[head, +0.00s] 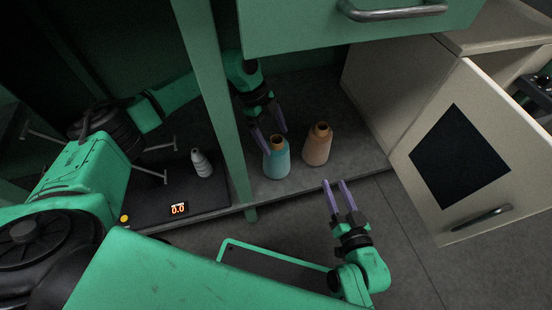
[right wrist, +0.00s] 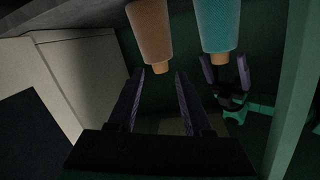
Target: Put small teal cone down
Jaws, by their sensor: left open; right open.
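The small teal cone (head: 277,163), with a brown top, stands upright on the grey cabinet floor (head: 245,186). It also shows in the right wrist view (right wrist: 217,28), where the picture is upside down. My left gripper (head: 274,140) is open at the cone's far side, its fingers close to the cone's upper part. I cannot tell whether they touch it. In the right wrist view the left gripper (right wrist: 227,75) shows beside the cone's top. My right gripper (head: 333,183) is open and empty in front of the cabinet floor's edge.
An orange-tan cone (head: 317,146) stands just right of the teal one.

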